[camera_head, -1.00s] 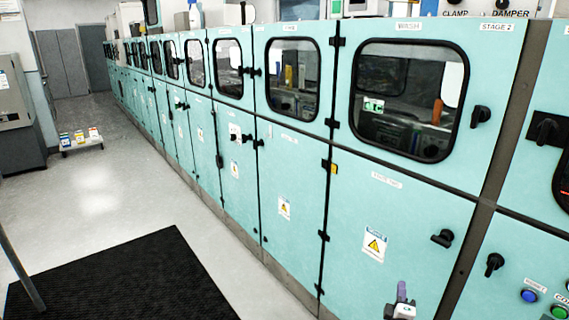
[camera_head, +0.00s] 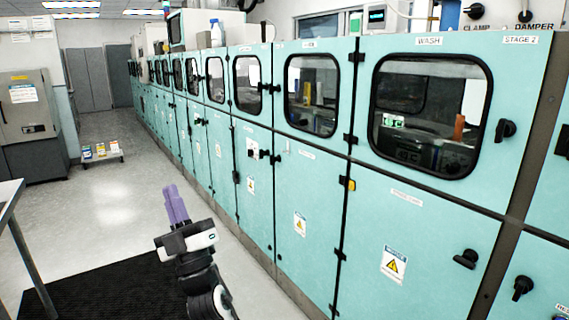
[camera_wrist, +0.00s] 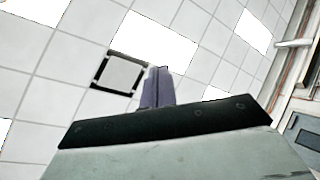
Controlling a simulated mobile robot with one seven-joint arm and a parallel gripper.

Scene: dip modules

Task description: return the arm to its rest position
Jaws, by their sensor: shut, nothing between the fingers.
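My gripper (camera_head: 175,205) shows in the head view left of centre, raised above the dark floor mat, with its purple fingers pointing up and pressed together. It holds nothing and stands apart from the teal cabinets. In the wrist view the closed purple fingers (camera_wrist: 158,88) point toward the white tiled ceiling (camera_wrist: 60,50) and its bright light panels. My wrist and forearm run down from the gripper to the bottom edge of the head view.
A long row of teal cabinets (camera_head: 300,185) with windows, black handles and warning labels fills the right side. A black mat (camera_head: 110,290) lies on the floor. A table edge (camera_head: 12,200) stands at the left. A low stand (camera_head: 102,155) sits farther back; the aisle floor is clear.

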